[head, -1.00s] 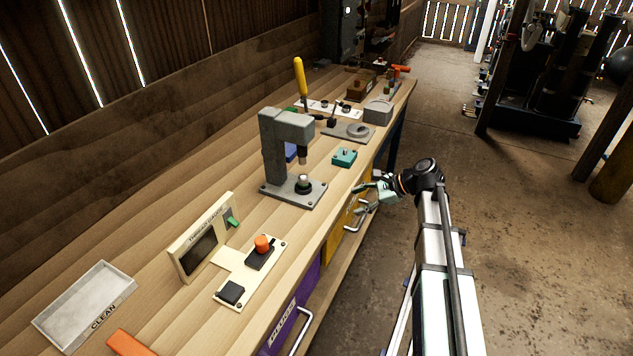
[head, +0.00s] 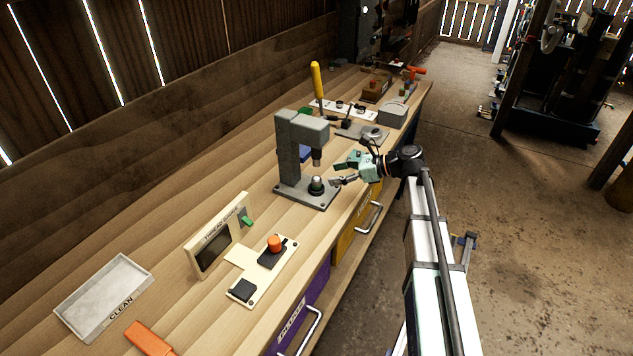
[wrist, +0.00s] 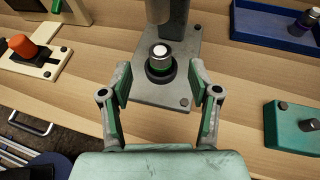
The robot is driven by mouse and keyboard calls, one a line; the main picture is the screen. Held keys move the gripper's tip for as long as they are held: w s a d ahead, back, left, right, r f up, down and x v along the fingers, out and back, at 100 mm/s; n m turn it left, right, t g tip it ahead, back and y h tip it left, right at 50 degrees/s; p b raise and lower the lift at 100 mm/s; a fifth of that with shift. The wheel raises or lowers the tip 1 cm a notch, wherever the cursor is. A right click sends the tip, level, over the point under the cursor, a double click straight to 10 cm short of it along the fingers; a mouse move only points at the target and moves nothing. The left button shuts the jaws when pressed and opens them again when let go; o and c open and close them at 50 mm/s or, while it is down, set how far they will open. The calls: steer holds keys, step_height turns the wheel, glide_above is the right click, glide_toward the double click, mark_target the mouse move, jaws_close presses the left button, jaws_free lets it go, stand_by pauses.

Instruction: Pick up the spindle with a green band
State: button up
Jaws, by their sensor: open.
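A short metal spindle (head: 317,184) with a pale top and a dark green lower part stands upright on the base plate of the grey press (head: 290,155). The spindle also shows in the wrist view (wrist: 160,56), seated in a dark ring below the press head, and a thin green band shows there. My gripper (head: 340,173) is open and empty, just right of the spindle at about bench height. In the wrist view, the spindle lies ahead of and between the two open fingers (wrist: 160,85), apart from both.
The press column and overhanging head stand close behind and above the spindle. A teal block (wrist: 294,126) is to the right in the wrist view, and a blue tray (wrist: 272,22) holds another spindle (wrist: 305,22). A control panel with an orange knob (head: 274,243) sits nearer on the bench.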

mark_target(316, 178)
steer(key=shift+p+x, duration=1.3)
steer(key=shift+x, duration=2.45)
jaws_close()
